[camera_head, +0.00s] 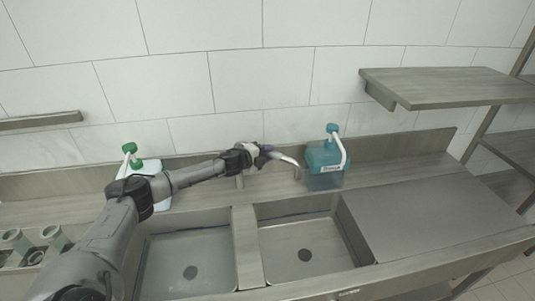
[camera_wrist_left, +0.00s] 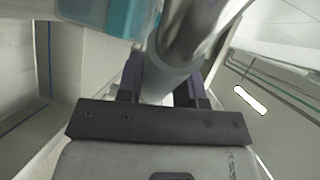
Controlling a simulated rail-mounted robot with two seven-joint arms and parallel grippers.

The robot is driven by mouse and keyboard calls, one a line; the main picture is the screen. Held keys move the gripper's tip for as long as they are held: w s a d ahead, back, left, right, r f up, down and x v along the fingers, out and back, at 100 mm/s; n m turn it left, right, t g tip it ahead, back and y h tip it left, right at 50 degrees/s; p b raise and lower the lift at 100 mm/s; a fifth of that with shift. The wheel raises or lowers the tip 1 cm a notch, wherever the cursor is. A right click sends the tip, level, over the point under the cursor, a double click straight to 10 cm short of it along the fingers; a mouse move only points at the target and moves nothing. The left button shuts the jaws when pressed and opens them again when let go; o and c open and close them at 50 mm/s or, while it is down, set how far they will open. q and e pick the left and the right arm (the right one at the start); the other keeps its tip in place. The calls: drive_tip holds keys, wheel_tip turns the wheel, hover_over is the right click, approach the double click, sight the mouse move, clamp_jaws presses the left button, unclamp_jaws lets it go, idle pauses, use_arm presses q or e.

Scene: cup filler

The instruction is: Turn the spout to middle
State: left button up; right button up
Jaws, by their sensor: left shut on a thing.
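The spout (camera_head: 286,159) is a curved, shiny tube behind the two sink basins. In the head view it points right, toward the back of the right basin (camera_head: 305,240), right of the divider (camera_head: 246,250) between the basins. My left gripper (camera_head: 264,151) is shut on the spout from the left, partly hiding it and its base. In the left wrist view the metal spout (camera_wrist_left: 195,30) runs between the dark fingers of the left gripper (camera_wrist_left: 162,85). The left basin (camera_head: 190,255) is at the left. My right gripper is not in view.
A teal bottle (camera_head: 325,165) stands on the back ledge just right of the spout. A green-topped bottle (camera_head: 148,168) stands at the left, partly behind my arm. Cups (camera_head: 50,235) sit at far left. A wooden shelf (camera_head: 450,85) hangs upper right. The right counter (camera_head: 430,210) is clear.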

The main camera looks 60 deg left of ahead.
use_arm(q)
clamp_jaws()
drive_tip(key=shift+s, duration=0.1)
drive_tip(key=shift+s+d+m+h, duration=0.35)
drive_tip(key=shift+s+m+h, duration=0.45)
drive_tip(key=shift+h, duration=0.3)
drive_tip(key=s+m+g+h+b, duration=0.4)
drive_tip(key=s+m+h+b, duration=0.3)
drive_tip(key=s+h, duration=0.3)
drive_tip(key=shift+s+a+m+g+h, duration=0.15)
drive_tip(key=shift+s+m+g+h, duration=0.15)
drive_tip(key=shift+s+m, duration=0.3)
drive_tip(key=shift+w, duration=0.1)
drive_tip(key=o, duration=1)
unclamp_jaws()
